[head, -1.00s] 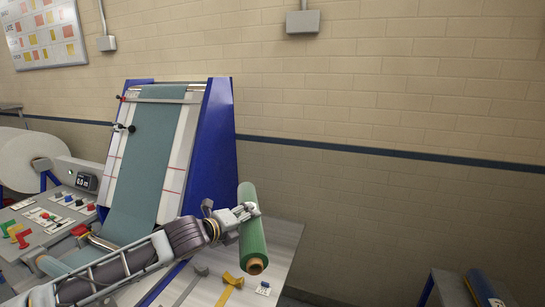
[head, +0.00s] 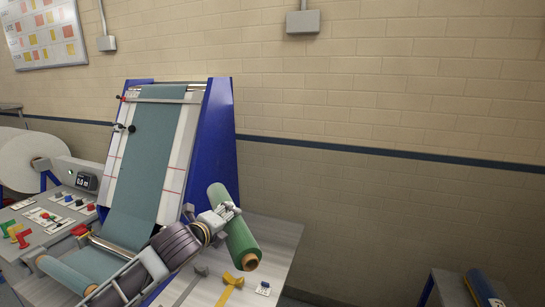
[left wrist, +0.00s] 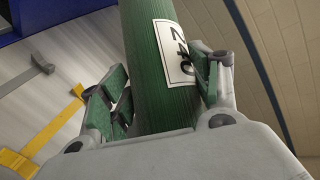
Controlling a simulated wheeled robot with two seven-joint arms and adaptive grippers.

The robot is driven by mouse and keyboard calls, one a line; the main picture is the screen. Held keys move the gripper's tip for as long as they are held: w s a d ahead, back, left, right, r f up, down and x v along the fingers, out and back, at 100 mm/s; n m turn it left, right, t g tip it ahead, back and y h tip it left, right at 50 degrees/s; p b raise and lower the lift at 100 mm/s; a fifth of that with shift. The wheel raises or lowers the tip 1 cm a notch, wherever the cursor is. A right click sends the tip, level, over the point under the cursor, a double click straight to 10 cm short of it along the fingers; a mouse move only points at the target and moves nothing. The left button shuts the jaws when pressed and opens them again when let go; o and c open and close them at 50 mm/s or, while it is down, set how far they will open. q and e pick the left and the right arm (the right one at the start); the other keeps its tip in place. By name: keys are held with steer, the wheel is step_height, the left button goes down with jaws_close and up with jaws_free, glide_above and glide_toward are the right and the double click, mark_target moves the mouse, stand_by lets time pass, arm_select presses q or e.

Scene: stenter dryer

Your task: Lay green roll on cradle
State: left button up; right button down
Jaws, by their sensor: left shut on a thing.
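The green roll (head: 242,243) is in my left gripper (head: 226,212), held around its middle above the grey table on the right of the machine. It slants from upper left to lower right, its brown core end toward me. In the left wrist view the fingers press on both sides of the roll (left wrist: 148,55), which bears a white label marked 240. Below the roll, a yellow bracket (head: 232,281) and a grey bracket (head: 201,271) on the table look like cradle supports. The roll is apart from them. My right gripper is not in view.
The machine's blue side panel (head: 213,140) rises just behind my left arm, with teal fabric (head: 148,160) running down its face. A small white tag (head: 263,288) lies right of the yellow bracket. A stand with a blue roll (head: 482,289) is at the lower right.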

arm_select(q)
steer(key=s+a+f+n+y, duration=0.1)
steer(key=s+f, duration=0.3)
steer(key=f, duration=0.4)
steer(key=s+a+f+n+y, duration=0.1)
steer(key=s+a+f, duration=0.3)
steer(key=f, duration=0.4)
steer(key=s+a+f+y, duration=0.1)
steer(key=s+a+f, duration=0.1)
steer(key=s+f, duration=0.3)
step_height(320, 180, down, 3)
steer(key=shift+s+a+f+n, duration=0.1)
steer(key=shift+s+a+n, duration=0.05)
steer(key=shift+a+n, duration=0.25)
stand_by(5.3)
